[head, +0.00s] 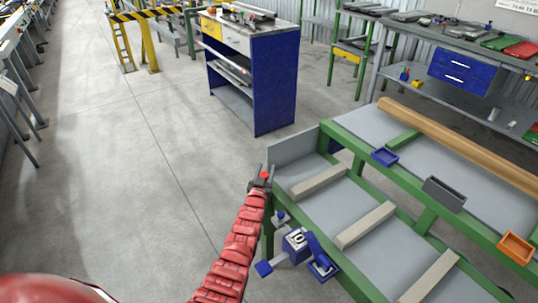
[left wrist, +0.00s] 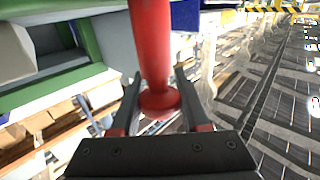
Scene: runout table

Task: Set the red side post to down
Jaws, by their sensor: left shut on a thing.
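The red side post (left wrist: 151,45) is a round red bar with a wider rounded end, standing between the two dark fingers of my left gripper (left wrist: 158,78) in the left wrist view. The fingers are shut on it near that end. In the head view my left gripper (head: 262,181) is at the near left corner of the green-framed runout table (head: 327,127), and only a small red bit of the post (head: 265,174) shows, the rest being hidden by the gripper. I cannot tell whether the post is up or down. My right gripper is not in view.
A blue box with a dial (head: 295,240) and blue brackets sit at the table's near edge, close to my left arm. Blue (head: 385,157), grey (head: 444,193) and orange (head: 516,248) trays line the green rail. A blue cabinet (head: 276,80) stands behind. Floor at left is clear.

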